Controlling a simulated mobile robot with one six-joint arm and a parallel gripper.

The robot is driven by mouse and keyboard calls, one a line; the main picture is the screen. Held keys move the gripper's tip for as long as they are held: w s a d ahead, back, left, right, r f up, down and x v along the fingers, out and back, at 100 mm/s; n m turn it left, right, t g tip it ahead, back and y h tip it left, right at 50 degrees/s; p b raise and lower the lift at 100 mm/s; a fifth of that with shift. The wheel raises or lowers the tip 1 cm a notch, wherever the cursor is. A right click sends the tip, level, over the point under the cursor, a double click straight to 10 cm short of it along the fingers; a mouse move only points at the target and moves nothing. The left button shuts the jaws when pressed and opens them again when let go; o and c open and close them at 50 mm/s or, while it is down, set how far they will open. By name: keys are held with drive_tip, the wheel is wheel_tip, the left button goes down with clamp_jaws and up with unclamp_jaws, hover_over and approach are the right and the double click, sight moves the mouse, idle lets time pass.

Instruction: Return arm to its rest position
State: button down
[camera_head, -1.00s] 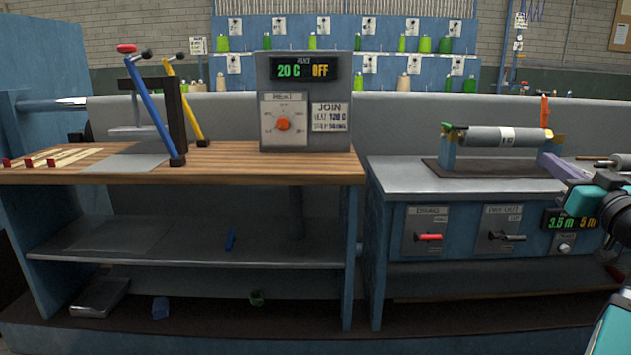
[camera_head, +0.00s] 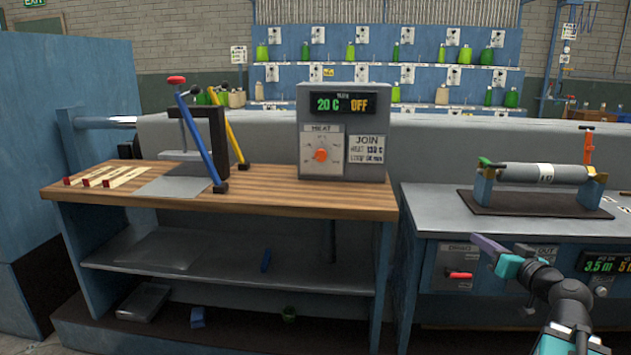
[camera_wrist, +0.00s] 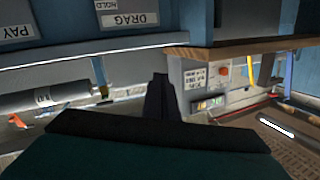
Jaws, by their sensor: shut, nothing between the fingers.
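My gripper (camera_head: 487,246) is at the lower right of the head view, in front of the right-hand bench with the DRAG and pay-out panels. Its fingers are together and nothing shows between them. My teal and black arm reaches up to it from the bottom right. In the wrist view my dark gripper (camera_wrist: 160,95) points up the picture, and the scene appears upside down. It looks clear of the bench and of the roller, though the exact distance is hard to tell.
A heater box (camera_head: 345,132) reading 20 C and OFF stands on the wooden bench (camera_head: 300,195). A press with a blue lever (camera_head: 200,140) stands left of it. A grey roller (camera_head: 540,173) lies in a cradle on the right bench. The red drag lever (camera_head: 460,275) is near my gripper.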

drive_tip(key=w+a+f+n+g+y+p, duration=0.1)
drive_tip(key=a+f+g+p, duration=0.25)
drive_tip(key=a+f, duration=0.45)
drive_tip(key=w+a+f+g+y+p, duration=0.1)
drive_tip(key=w+a+f+g+p, duration=0.1)
drive_tip(key=a+f+p, duration=0.4)
drive_tip(key=s+a+f+n+g+y+p, duration=0.1)
drive_tip(key=s+a+f+g+p, duration=0.15)
drive_tip(key=s+a+f, duration=0.45)
drive_tip(key=s+a+f+g+p, duration=0.2)
drive_tip(key=s+a+f+g, duration=0.15)
drive_tip(key=a+f, duration=0.55)
drive_tip(key=s+a+f+n+g+h+p, duration=0.1)
drive_tip(key=s+a+f+g+p, duration=0.15)
drive_tip(key=s+f, duration=0.55)
drive_tip(key=s+a+f+g+h+p, duration=0.15)
drive_tip(key=s+f+g+p, duration=0.3)
drive_tip(key=s, duration=0.75)
drive_tip(key=s+d+f+m+g+h, duration=0.2)
drive_tip(key=s+d, duration=0.5)
drive_tip(key=s, duration=0.5)
drive_tip(key=shift+d+f+m+g+h, duration=0.35)
drive_tip(key=shift+f+g+h, duration=0.4)
drive_tip(key=shift+h, duration=0.3)
